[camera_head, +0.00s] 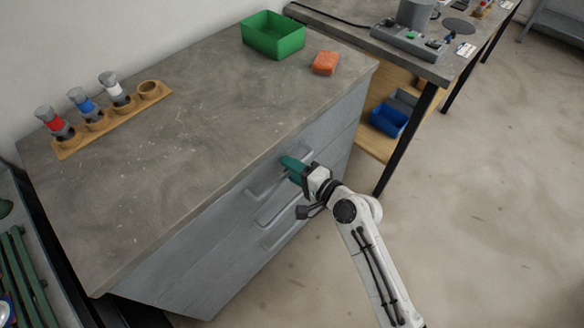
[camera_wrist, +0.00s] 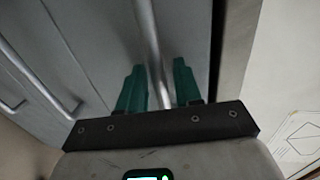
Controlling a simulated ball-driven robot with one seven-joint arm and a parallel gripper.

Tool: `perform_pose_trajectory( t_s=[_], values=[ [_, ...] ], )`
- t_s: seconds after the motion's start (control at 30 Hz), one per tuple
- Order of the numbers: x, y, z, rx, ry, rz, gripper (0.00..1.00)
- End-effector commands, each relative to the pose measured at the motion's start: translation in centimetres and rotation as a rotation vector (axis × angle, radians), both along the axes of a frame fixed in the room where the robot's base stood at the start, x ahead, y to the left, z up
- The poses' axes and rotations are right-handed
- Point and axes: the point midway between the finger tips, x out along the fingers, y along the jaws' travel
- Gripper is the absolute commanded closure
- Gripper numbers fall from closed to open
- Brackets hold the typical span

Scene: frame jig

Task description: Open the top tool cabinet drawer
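The tool cabinet (camera_head: 235,235) is grey with a worn stone-like top, and its drawer front faces my arm. The top drawer handle (camera_head: 264,183) is a grey bar just under the top's edge. My gripper (camera_head: 292,166) is at the right end of this handle, its teal fingers pointing at the drawer front. In the wrist view, a handle bar (camera_wrist: 149,40) runs between the two fingers (camera_wrist: 158,85). The fingers are apart, with a narrow gap visible beside the bar. The top drawer looks flush with the front. My gripper hides part of the front.
Lower handles (camera_head: 277,207) sit under the top one. On the cabinet top are a green bin (camera_head: 273,40), an orange block (camera_head: 326,63) and a wooden rack (camera_head: 112,122) with capped tools. A workbench (camera_head: 440,72) stands at the right. Floor (camera_head: 480,210) right of my arm is clear.

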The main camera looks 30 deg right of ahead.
Motion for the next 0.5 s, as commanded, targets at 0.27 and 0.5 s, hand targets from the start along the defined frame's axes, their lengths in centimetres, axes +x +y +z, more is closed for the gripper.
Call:
perform_pose_trajectory(
  t_s=[0.27, 0.5],
  values=[
    [-0.01, 0.02, -0.01, 0.0, 0.0, 0.001, 0.73],
    [-0.02, 0.01, -0.02, 0.0, 0.001, 0.001, 0.96]
  ],
)
